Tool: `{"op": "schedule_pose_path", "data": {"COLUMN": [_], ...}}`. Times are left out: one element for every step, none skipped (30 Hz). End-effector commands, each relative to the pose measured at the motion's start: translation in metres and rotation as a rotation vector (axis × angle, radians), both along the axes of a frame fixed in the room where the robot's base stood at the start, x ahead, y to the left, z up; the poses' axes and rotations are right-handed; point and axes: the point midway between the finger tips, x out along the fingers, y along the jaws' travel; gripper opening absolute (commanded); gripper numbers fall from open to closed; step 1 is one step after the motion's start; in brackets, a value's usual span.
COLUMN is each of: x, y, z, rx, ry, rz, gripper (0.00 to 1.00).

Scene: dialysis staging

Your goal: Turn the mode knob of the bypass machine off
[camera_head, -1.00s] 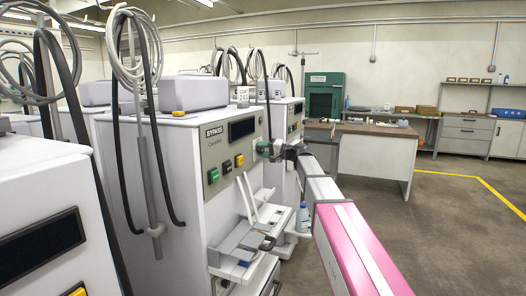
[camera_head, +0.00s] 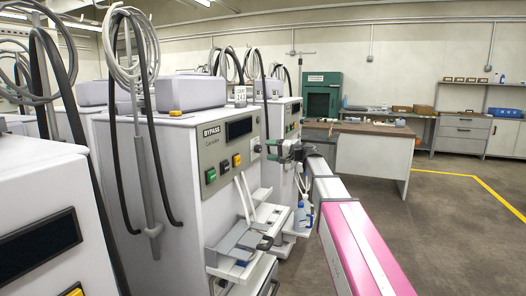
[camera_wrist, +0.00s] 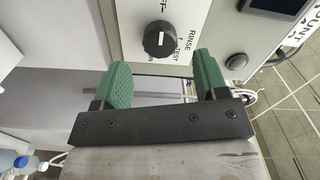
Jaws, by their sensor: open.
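The bypass machine (camera_head: 158,160) is the white cabinet labelled BYPASS, left of centre in the head view. Its mode knob (camera_wrist: 161,39) is a black round dial with a white mark, in the upper middle of the wrist view. The words RINSE and TEST are printed beside it. My gripper (camera_wrist: 165,68) is open, its two green fingers pointing at the panel. The knob appears just beyond the gap between the fingertips, and nothing is held. In the head view my gripper (camera_head: 270,150) is at the right edge of the machine's front panel.
Green, orange and yellow buttons (camera_head: 224,167) sit on the panel. A tray shelf (camera_head: 235,250) with white tubes juts out below. A bottle (camera_head: 300,218) stands near my arm. A desk (camera_head: 370,160) is behind; the floor at right is clear.

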Motion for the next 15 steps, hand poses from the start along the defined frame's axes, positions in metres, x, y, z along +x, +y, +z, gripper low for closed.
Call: {"op": "schedule_pose_path", "data": {"x": [-0.005, -0.007, -0.009, -0.011, -0.013, -0.014, -0.015, -0.016, -0.018, -0.018, -0.019, -0.020, -0.020, -0.020, -0.020], "y": [-0.011, -0.016, -0.022, -0.027, -0.031, -0.037, -0.040, -0.043, -0.046, -0.048, -0.050, -0.052, -0.053, -0.054, -0.054], "z": [0.000, 0.000, 0.000, 0.000, 0.000, 0.000, 0.000, 0.000, 0.000, 0.000, 0.000, 0.000, 0.000, 0.000, 0.000], "rx": [0.001, -0.001, 0.000, -0.001, -0.001, -0.001, -0.001, -0.001, -0.001, -0.001, -0.001, -0.001, -0.002, -0.002, -0.002], "ry": [0.000, 0.000, 0.000, 0.000, -0.001, -0.001, -0.001, -0.001, -0.001, -0.001, -0.001, -0.001, -0.001, -0.001, -0.001], "rz": [-0.002, -0.001, -0.002, -0.001, -0.001, -0.001, -0.001, 0.000, 0.000, 0.000, 0.000, 0.000, 0.001, 0.001, 0.001], "gripper": [0.67, 0.67, 0.67, 0.67, 0.67, 0.67, 0.67, 0.67, 0.67, 0.67, 0.67, 0.67, 0.67, 0.67, 0.67]}}
